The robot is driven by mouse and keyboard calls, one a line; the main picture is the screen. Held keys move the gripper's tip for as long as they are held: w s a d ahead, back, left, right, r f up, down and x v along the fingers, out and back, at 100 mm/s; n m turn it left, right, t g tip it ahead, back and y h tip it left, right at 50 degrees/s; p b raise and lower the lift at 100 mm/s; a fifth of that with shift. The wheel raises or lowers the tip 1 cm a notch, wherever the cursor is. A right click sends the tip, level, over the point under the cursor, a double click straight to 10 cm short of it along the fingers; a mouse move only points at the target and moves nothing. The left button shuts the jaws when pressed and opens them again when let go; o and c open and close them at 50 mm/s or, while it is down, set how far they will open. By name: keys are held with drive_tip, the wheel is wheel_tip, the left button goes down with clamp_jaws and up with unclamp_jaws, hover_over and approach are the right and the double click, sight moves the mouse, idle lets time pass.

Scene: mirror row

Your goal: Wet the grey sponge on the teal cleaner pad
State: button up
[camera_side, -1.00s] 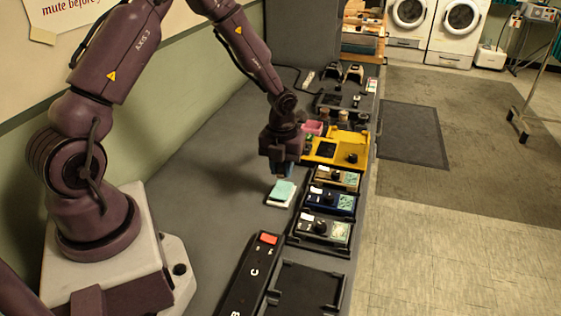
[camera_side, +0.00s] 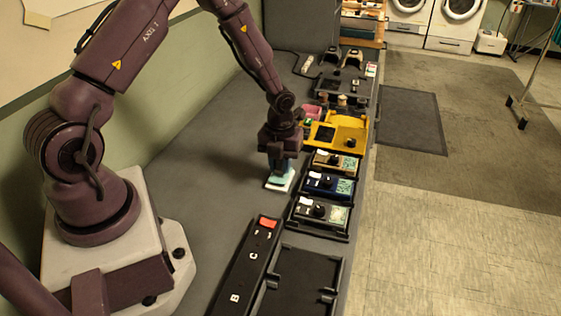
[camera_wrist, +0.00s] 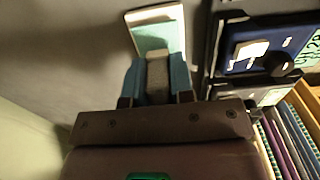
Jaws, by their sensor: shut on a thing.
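The teal cleaner pad (camera_side: 275,184) lies on the grey bench with its white edge showing, partly covered by my gripper in the side view. It also shows in the wrist view (camera_wrist: 156,35), just past the fingertips. My gripper (camera_side: 280,169) points down over the pad. Its blue fingers (camera_wrist: 158,80) are shut on the grey sponge (camera_wrist: 157,72). The sponge's end overlaps the near part of the pad in the wrist view. In the side view the sponge is hidden by the fingers, and I cannot tell whether it touches the pad.
Several boxed devices stand in a row right of the pad: a tan one (camera_side: 335,160), a blue one (camera_side: 328,185) and a grey one (camera_side: 322,212). A yellow holder (camera_side: 350,131) is behind them. A black lettered strip (camera_side: 245,270) and an empty tray (camera_side: 302,283) are nearer. The left bench is clear.

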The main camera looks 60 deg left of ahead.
drive_tip(key=shift+f, duration=0.85)
idle(0.7)
idle(0.5)
drive_tip(key=shift+r, duration=3.55)
